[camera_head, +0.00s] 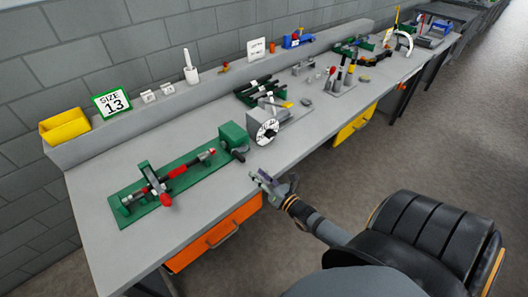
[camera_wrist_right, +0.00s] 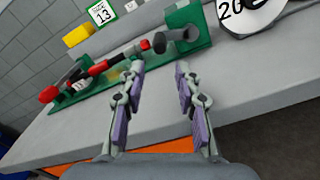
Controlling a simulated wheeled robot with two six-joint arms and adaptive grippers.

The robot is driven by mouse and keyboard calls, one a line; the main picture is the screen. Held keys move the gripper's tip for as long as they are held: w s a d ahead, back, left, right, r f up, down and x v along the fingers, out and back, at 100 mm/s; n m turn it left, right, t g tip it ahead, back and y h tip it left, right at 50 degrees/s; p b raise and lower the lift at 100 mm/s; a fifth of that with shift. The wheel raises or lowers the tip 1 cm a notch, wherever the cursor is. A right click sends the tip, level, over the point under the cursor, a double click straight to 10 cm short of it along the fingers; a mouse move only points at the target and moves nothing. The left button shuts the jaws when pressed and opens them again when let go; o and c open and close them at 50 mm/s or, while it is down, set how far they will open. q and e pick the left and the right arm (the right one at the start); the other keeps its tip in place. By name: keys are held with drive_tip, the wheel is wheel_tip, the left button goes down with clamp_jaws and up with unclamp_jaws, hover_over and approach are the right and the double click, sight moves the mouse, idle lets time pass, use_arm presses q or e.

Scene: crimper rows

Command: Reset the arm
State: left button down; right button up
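My right gripper (camera_head: 262,178) is at the front edge of the grey bench, just in front of the green crimper's right end. In the right wrist view my right gripper (camera_wrist_right: 160,72) has its two fingers well apart with nothing between them. The green crimper (camera_head: 165,190) lies on the bench with a red-handled lever and a green block at its right end. It also shows beyond the fingers in the right wrist view (camera_wrist_right: 127,72). My left gripper is in neither view.
The grey bench (camera_head: 105,245) runs along a block wall. A dial (camera_head: 266,131) stands right of the crimper. A "SIZE 13" sign (camera_head: 112,102) and a yellow bin (camera_head: 64,126) sit on the back ledge. An orange drawer (camera_head: 213,236) is under the bench.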

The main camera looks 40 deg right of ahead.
drive_tip(key=s, duration=0.2)
drive_tip(key=shift+s+d, duration=0.1)
drive_tip(key=shift+s, duration=0.3)
drive_tip(key=s+d+f+m+g+h, duration=0.1)
drive_tip(key=s+f+m+g, duration=0.2)
drive_tip(key=s+f+m, duration=0.5)
drive_tip(key=s+d+f+m+g+h, duration=0.1)
drive_tip(key=f+m+g, duration=0.25)
drive_tip(key=f, duration=0.75)
drive_tip(key=s+d+f+m+g+h, duration=0.1)
drive_tip(key=s+f+m+g, duration=0.2)
drive_tip(key=s+f+m, duration=0.5)
drive_tip(key=s+a+f+m+g, duration=0.3)
drive_tip(key=s+f+m, duration=0.3)
drive_tip(key=s, duration=0.3)
drive_tip(key=s+a+f+m+g, duration=0.4)
drive_tip(key=s+f+m, duration=0.2)
drive_tip(key=s+f, duration=0.3)
drive_tip(key=shift+s+y, duration=0.2)
drive_tip(key=shift+y, duration=0.1)
